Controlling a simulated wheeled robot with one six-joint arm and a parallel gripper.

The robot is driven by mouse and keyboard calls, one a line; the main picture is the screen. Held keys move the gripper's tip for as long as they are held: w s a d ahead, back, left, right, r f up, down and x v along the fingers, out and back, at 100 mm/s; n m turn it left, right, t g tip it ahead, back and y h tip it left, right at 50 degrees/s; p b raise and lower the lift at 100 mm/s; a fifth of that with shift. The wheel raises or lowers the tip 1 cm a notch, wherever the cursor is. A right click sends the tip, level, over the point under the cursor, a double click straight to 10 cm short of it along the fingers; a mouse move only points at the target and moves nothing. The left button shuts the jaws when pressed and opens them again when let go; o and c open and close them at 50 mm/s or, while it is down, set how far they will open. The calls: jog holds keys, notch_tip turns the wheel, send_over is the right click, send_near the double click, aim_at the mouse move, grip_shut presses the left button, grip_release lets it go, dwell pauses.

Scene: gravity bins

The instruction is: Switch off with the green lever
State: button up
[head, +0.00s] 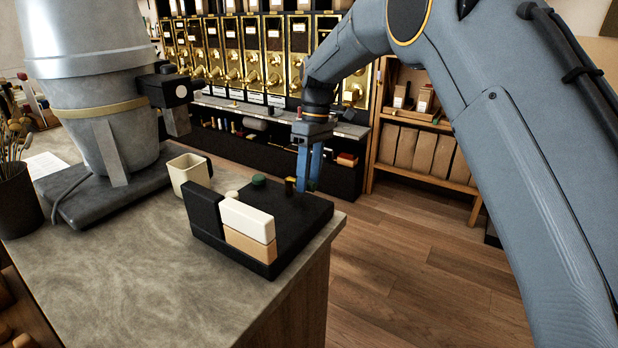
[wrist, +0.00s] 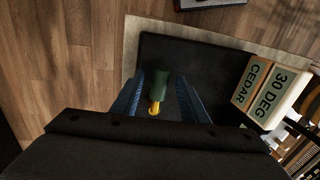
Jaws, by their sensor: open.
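In the wrist view a dark green lever knob (wrist: 161,83) with a short brass stem (wrist: 155,107) stands over a black base (wrist: 205,52). My gripper (wrist: 163,92) is open, with its blue fingers on either side of the knob; I cannot tell whether they touch it. In the head view my gripper (head: 308,184) points down at the far right edge of the black base (head: 285,220), beside a small brass piece (head: 289,187). A dark green round top (head: 259,181) also shows on the base; I cannot tell whether it is the same lever.
White (head: 246,219) and tan (head: 250,246) blocks stand at the base's front; lettering in the wrist view reads "CEDAR" and "30 DEG". A cream cup (head: 189,174) and a large grey machine (head: 105,130) stand to the left. Gold-fronted bins (head: 250,58) line the back. The counter's front is clear.

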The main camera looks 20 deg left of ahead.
jog(key=shift+r, duration=0.1)
notch_tip(320, 180, up, 8)
jog(key=w+b, duration=0.1)
jog(key=b, duration=0.1)
jog(key=shift+w+d+f, duration=0.2)
jog(key=shift+w+f, duration=0.05)
jog(key=s+d+f+m+t, duration=0.1)
jog(key=s+d+f+m, duration=0.15)
jog(key=d, duration=0.55)
jog(key=s+d+f+m, duration=0.2)
jog(key=d+f+m, duration=0.1)
jog(key=d, duration=0.6)
jog(key=s+d+f+m+t, duration=0.1)
jog(key=s+d+f+m, duration=0.2)
jog(key=d, duration=0.5)
jog(key=s+d+f+m, duration=0.3)
jog(key=s+d, duration=0.3)
jog(key=s, duration=0.3)
jog(key=s+d+f+m, duration=0.3)
jog(key=s+d+f, duration=0.1)
jog(key=s+d, duration=0.3)
jog(key=s, duration=0.2)
jog(key=shift+s+f+t+h, duration=0.3)
jog(key=shift+s+f+t, duration=0.05)
jog(key=shift+t, duration=0.05)
